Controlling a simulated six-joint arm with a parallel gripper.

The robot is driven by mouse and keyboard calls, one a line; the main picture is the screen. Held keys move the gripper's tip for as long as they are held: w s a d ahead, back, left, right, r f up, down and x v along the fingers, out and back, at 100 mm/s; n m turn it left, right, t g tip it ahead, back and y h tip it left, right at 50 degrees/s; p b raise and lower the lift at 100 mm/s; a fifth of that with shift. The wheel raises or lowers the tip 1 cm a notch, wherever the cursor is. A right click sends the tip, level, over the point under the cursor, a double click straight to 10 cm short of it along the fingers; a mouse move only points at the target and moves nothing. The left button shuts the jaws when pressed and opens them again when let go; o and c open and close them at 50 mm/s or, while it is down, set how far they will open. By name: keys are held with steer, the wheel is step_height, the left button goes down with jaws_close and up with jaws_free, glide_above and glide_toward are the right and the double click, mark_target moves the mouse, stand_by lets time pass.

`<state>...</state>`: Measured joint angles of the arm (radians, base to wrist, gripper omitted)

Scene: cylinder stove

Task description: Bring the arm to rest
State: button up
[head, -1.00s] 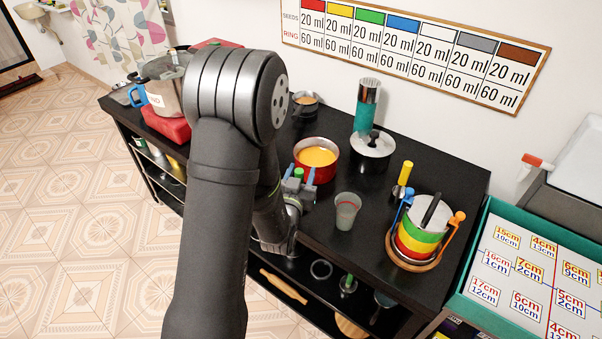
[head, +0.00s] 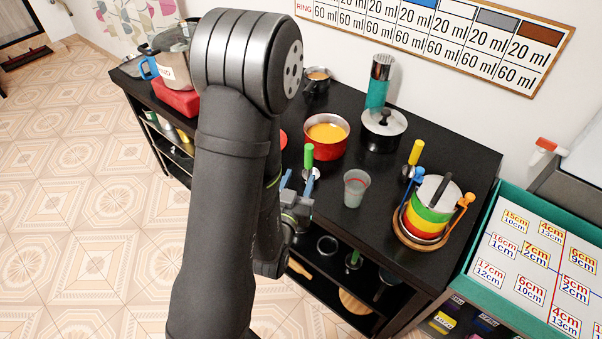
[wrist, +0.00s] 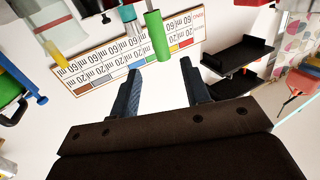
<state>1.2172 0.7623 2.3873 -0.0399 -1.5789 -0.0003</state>
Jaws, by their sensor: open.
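My gripper (head: 297,186) is in front of the black table (head: 440,190), near its front edge, with its blue fingers apart. The fingers (wrist: 160,70) are open and empty in the wrist view, where the scene appears upside down. A green-handled spoon (head: 308,156) stands on the table just beyond the fingertips. Its green handle (wrist: 157,35) shows ahead of the fingers in the wrist view, with no visible contact. My arm's dark links hide part of the table's left half.
A translucent cup (head: 356,188) stands right of my gripper. A red pot of orange liquid (head: 326,141), a lidded black pot (head: 383,130) and a yellow-handled utensil (head: 416,153) are behind. A striped pot (head: 427,215) stands at right. Open floor (head: 80,200) lies left.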

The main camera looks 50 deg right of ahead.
mark_target(311, 147)
steer(key=shift+d, duration=0.1)
steer(key=x, duration=1.1)
steer(key=shift+w+d, duration=0.15)
steer(key=shift+d, duration=0.2)
steer(key=shift+d+r, duration=0.1)
step_height(311, 147, up, 3)
steer(key=shift+f, duration=0.2)
steer(key=shift+f, duration=0.15)
